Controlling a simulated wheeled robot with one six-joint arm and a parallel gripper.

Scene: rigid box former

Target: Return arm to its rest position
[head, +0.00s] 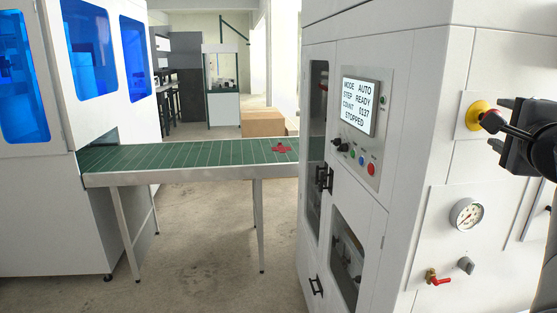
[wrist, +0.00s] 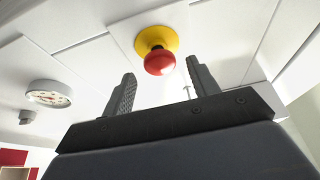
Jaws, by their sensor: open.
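My gripper (head: 512,132) is at the right edge in the head view, close in front of the machine's side panel. In the wrist view its two fingers (wrist: 161,92) stand apart with nothing between them. A red mushroom button on a yellow base (wrist: 159,58) lies just beyond the fingertips in the wrist view. In the head view the yellow base (head: 474,113) shows, and the red button is partly hidden by the gripper. I cannot tell whether a finger touches the button. Part of my dark arm shows at the far right.
The white machine (head: 404,130) has a display reading STOPPED (head: 359,104), a pressure gauge (head: 467,214) and a red valve handle (head: 437,278). A green conveyor (head: 190,153) with a red piece (head: 282,149) runs to a white enclosure (head: 30,190). The floor (head: 210,270) in front is clear.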

